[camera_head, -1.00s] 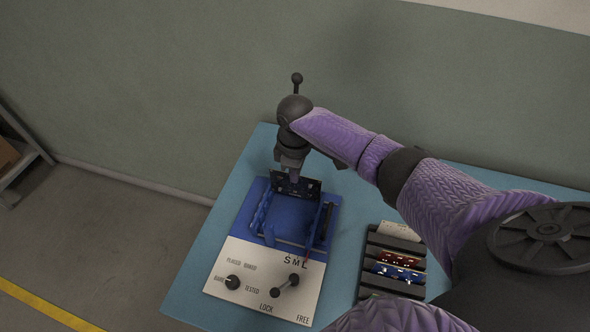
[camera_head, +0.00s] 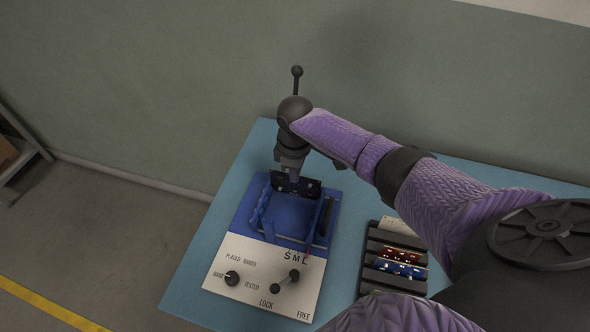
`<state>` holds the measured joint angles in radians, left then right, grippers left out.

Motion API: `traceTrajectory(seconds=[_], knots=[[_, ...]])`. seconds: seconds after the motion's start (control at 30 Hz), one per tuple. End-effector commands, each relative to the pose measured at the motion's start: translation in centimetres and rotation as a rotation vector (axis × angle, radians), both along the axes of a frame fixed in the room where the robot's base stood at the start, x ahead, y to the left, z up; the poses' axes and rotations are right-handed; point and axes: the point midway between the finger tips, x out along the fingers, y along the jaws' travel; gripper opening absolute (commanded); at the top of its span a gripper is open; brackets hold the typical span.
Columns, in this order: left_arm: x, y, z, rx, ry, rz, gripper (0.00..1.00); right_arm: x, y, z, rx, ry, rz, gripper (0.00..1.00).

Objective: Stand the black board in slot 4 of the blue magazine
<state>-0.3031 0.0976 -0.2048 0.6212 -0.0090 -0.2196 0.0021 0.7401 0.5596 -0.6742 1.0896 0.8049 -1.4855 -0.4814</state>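The black board (camera_head: 307,187) stands on edge at the far end of the blue magazine (camera_head: 262,228), with small light marks on its face. My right gripper (camera_head: 292,175) points down from above and is shut on the board's top edge. Its fingertips are partly hidden by the wrist. The magazine has toothed side walls and an open middle. I cannot tell which slot the board is over or whether its lower edge is seated. My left gripper is not in view.
A white panel (camera_head: 250,288) in front of the magazine carries a dark knob (camera_head: 231,278) and a lever (camera_head: 287,281). A dark rack (camera_head: 372,262) with red, blue and white boards stands at right. The blue table (camera_head: 190,285) is bare along its left edge.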

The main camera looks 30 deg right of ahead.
Motion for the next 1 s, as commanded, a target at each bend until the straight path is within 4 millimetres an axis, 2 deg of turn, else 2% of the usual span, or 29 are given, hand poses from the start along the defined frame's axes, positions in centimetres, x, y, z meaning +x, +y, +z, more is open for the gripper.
traceTrajectory(seconds=[0.13,0.33,0.5,0.6,1.0], knots=[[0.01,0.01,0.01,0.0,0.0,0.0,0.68,0.01,-0.03,0.02,-0.001,-0.001,-0.001,0.0],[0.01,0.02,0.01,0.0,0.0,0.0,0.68,0.02,-0.04,0.03,-0.001,-0.001,-0.001,0.43],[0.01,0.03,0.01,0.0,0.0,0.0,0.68,0.02,-0.05,0.03,-0.001,-0.001,-0.001,0.44],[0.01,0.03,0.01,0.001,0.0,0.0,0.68,0.02,-0.05,0.03,-0.001,-0.001,-0.001,0.3],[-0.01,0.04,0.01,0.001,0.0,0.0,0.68,0.02,-0.06,0.04,-0.002,-0.001,-0.001,0.3]])
